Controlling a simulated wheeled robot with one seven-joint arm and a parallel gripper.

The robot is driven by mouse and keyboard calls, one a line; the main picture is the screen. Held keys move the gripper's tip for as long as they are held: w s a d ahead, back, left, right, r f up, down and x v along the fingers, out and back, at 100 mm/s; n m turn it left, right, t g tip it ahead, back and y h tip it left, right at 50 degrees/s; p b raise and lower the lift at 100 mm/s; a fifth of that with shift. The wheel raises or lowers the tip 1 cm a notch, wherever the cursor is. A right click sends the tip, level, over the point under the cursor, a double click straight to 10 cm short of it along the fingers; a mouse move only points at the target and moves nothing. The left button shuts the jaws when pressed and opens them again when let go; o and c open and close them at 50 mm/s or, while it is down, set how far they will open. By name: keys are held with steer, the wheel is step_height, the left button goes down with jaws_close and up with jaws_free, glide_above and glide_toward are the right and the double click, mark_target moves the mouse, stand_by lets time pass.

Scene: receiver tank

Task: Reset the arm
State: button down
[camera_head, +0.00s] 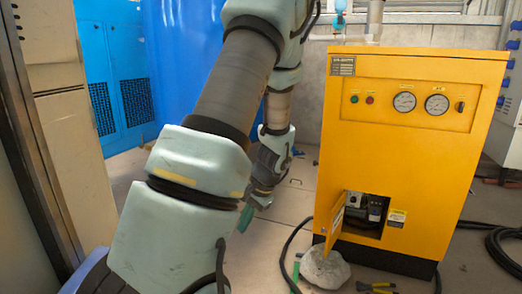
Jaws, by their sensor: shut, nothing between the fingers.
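My arm (235,85) rises from the bottom of the head view, bends at the top edge and comes back down behind itself. My gripper (248,212) points down and left, shut and empty, in the air left of the yellow cabinet. My own forearm partly hides it, and only the green tip area shows clearly. It appears apart from the cabinet.
The yellow cabinet (412,160) has two gauges and a small open door (335,222) low down. A grey rock (325,268), yellow-handled pliers (376,287) and black hoses (505,252) lie on the floor. A blue tank (190,45) stands behind my arm.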

steer(key=s+a+r+n+t+h+p, duration=0.15)
steer(key=s+r+n+h, duration=0.25)
steer(key=s+r+n, duration=0.55)
step_height(320, 180, up, 30)
steer(key=s+m+p, duration=0.1)
steer(key=m+p, duration=0.2)
steer(key=p, duration=2.4)
steer(key=shift+a, duration=0.2)
steer(key=shift+f, duration=0.1)
